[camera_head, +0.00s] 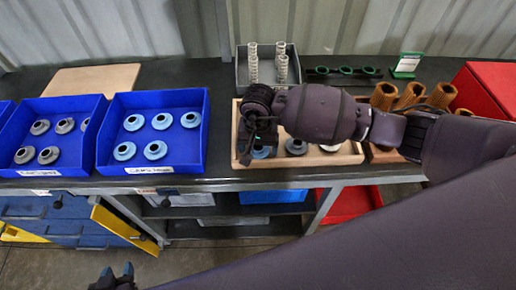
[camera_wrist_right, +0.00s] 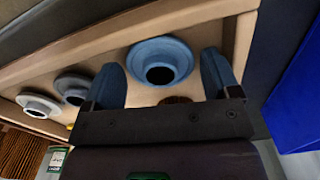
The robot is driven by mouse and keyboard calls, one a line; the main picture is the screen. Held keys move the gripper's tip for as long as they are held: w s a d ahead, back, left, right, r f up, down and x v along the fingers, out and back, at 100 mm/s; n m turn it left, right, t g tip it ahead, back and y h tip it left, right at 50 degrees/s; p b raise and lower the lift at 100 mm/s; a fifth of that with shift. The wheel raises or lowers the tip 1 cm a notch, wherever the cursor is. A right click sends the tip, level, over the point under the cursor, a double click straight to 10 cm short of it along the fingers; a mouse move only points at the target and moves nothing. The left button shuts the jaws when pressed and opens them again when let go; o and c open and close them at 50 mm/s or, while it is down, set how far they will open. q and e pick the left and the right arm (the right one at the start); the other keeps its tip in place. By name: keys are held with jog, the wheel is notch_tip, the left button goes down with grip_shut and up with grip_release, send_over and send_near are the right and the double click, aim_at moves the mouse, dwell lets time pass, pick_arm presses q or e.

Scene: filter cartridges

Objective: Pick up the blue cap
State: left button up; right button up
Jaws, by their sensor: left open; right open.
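The blue cap (camera_head: 261,153) lies at the left end of a wooden tray (camera_head: 345,158), partly hidden by my right arm in the head view. In the right wrist view the blue cap (camera_wrist_right: 160,62) is a round flanged piece with a dark central hole. My right gripper (camera_wrist_right: 161,70) is open, its two blue-grey fingers appearing on either side of the cap; I cannot tell whether they touch it. In the head view the right fingertips are hidden. My left gripper (camera_head: 117,271) is open and empty, low at the bottom left, in front of the table.
Paler caps (camera_wrist_right: 72,88) lie in the same tray. A blue bin (camera_head: 178,160) with several light-blue caps stands left, beside another with grey caps (camera_head: 68,126). Behind are a grey tray (camera_head: 243,75) of white cartridges and green rings (camera_head: 345,70). Brown cartridges (camera_head: 410,94) and a red bin (camera_head: 490,90) stand right.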

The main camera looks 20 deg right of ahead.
jog(key=c, duration=0.7)
jog(key=shift+r, duration=0.15)
